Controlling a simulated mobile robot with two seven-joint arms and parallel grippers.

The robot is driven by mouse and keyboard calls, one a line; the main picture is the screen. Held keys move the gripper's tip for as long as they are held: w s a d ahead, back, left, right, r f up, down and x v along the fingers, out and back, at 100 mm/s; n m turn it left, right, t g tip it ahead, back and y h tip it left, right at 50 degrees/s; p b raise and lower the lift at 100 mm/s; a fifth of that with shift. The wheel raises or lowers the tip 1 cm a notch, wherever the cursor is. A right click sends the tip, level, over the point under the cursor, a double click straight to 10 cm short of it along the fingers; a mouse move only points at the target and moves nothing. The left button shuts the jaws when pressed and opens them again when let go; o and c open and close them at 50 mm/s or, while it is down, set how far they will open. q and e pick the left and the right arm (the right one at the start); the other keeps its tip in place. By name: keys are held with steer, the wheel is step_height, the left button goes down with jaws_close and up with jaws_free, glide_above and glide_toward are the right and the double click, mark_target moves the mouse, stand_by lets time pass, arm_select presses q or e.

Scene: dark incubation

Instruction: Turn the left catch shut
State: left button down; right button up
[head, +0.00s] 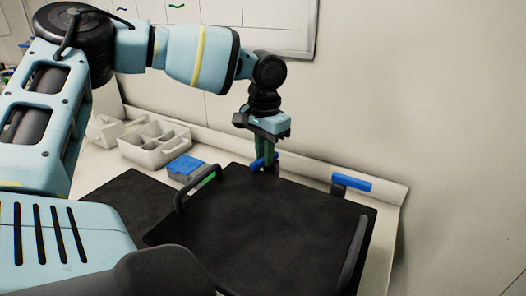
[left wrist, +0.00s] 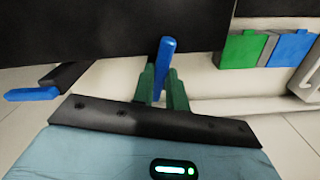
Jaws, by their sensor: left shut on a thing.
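The left catch (head: 257,163) is a blue lever at the back edge of a large black lid (head: 270,225). My left gripper (head: 270,157) points down over it, its green fingers shut on the lever. In the left wrist view, the lever (left wrist: 166,50) stands between the two fingers (left wrist: 162,88), with its far end against the black panel in the picture. I cannot tell whether it overlaps the lid. The fingers hide part of the catch. The right catch (head: 351,182) is a similar blue lever on a dark mount farther right. My right gripper is out of view.
The lid has a dark handle (head: 197,188) on its left and another (head: 353,255) on its right. A blue-topped box (head: 185,167) and a white divided tray (head: 155,143) stand to the left. A wall with a whiteboard (head: 260,25) rises close behind.

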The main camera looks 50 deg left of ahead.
arm_select(q)
steer(key=shift+d+n, duration=0.15)
steer(key=shift+n, duration=0.65)
steer(key=shift+d+n, duration=0.15)
steer(key=shift+n, duration=0.65)
steer(key=shift+w, duration=0.1)
steer(key=c, duration=1.4)
jaws_free()
steer(key=shift+r, duration=0.1)
steer(key=shift+r, duration=3.85)
